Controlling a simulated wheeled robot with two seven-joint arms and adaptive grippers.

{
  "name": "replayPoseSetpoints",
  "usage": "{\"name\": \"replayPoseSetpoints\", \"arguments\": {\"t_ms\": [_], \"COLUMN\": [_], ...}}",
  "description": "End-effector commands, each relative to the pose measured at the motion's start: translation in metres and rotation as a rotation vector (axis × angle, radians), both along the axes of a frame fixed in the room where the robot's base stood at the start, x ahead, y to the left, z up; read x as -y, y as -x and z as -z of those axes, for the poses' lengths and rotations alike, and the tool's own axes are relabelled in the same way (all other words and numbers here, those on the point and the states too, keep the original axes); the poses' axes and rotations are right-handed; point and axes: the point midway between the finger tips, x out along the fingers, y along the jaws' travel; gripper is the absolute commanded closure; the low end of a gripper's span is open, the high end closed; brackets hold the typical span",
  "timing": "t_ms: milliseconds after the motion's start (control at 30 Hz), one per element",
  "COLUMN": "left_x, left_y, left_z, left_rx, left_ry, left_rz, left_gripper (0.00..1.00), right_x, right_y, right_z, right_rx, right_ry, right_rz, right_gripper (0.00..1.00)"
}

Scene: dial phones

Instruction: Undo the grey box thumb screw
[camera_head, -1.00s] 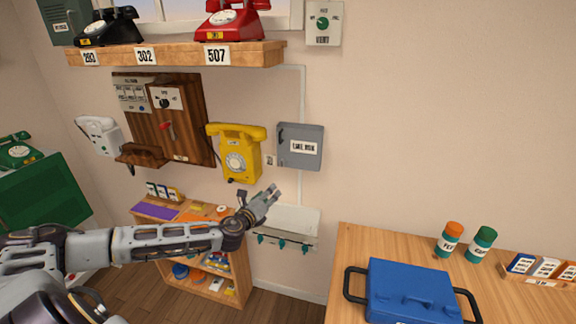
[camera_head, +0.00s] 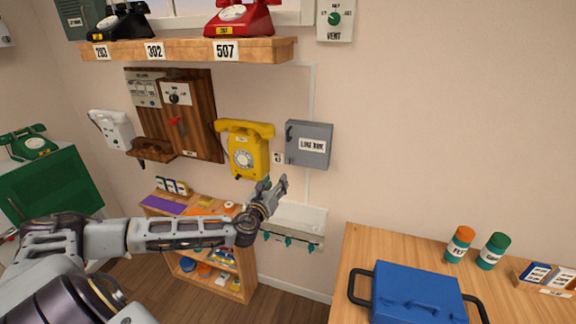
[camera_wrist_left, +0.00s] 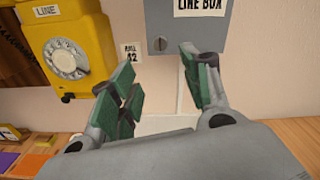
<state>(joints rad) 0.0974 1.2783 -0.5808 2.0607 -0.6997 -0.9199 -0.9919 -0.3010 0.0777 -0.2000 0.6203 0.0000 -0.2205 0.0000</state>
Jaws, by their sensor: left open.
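The grey box (camera_head: 309,144), labelled "LINE BOX", is on the wall to the right of the yellow phone. In the left wrist view, the box (camera_wrist_left: 190,22) shows its lower part. A round slotted thumb screw (camera_wrist_left: 160,44) sits near its lower left corner. My left gripper (camera_head: 276,182) is below and slightly left of the box in the head view. In the left wrist view, its green-padded fingers (camera_wrist_left: 158,62) are apart and empty, with the screw showing between the tips. I see no contact with the screw. My right gripper is not in view.
The yellow dial phone (camera_head: 246,150) hangs close on the left of the box. A small white tag (camera_wrist_left: 131,52) is between them. Below are a pale wall shelf with hooks (camera_head: 300,224) and a wooden shelf unit (camera_head: 238,284). A blue case (camera_head: 415,294) is on the table at right.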

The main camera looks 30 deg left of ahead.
Motion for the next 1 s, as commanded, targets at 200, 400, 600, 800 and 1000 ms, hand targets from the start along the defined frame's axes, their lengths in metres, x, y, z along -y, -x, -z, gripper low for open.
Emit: {"name": "replayPoseSetpoints", "arguments": {"t_ms": [200, 400, 600, 800, 1000], "left_x": [0.000, 0.000, -0.001, -0.003, -0.006], "left_y": [0.000, 0.000, -0.003, -0.013, -0.029], "left_z": [0.000, 0.000, 0.000, -0.001, -0.001], "left_rx": [-0.008, -0.008, -0.006, -0.005, -0.005], "left_ry": [-0.029, -0.028, -0.026, -0.026, -0.025], "left_rz": [0.001, 0.001, 0.000, 0.000, 0.001], "left_gripper": [0.53, 0.53, 0.53, 0.53, 0.53], "right_x": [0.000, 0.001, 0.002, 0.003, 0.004], "right_y": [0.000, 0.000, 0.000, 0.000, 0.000], "right_z": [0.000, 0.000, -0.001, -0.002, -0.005], "right_rx": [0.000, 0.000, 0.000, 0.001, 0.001], "right_ry": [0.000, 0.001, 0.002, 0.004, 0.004], "right_rz": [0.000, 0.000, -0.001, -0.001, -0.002], "right_gripper": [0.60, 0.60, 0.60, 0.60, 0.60]}}
